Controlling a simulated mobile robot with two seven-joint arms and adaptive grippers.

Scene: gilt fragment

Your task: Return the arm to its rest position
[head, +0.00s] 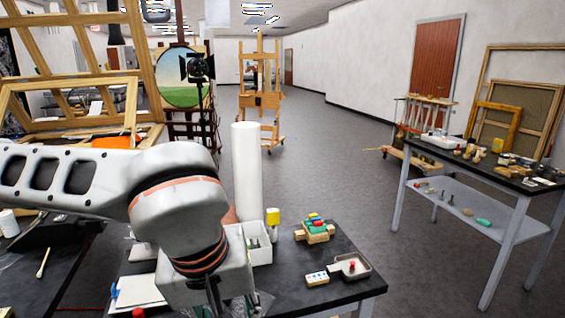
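My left arm comes in from the left and bends down at a grey and white wrist over the near table. Its gripper (214,299) points down at the bottom edge of the head view. Only a dark part of it shows, so I cannot tell whether it is open or shut or holds anything. My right arm and gripper are not in view.
The black near table (338,290) carries a white roll (246,172), a white box (259,252), colored blocks on a wooden base (315,229) and a small metal tray (352,266). Wooden frames (75,85) stand left. A side table (463,162) stands right. Floor between is open.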

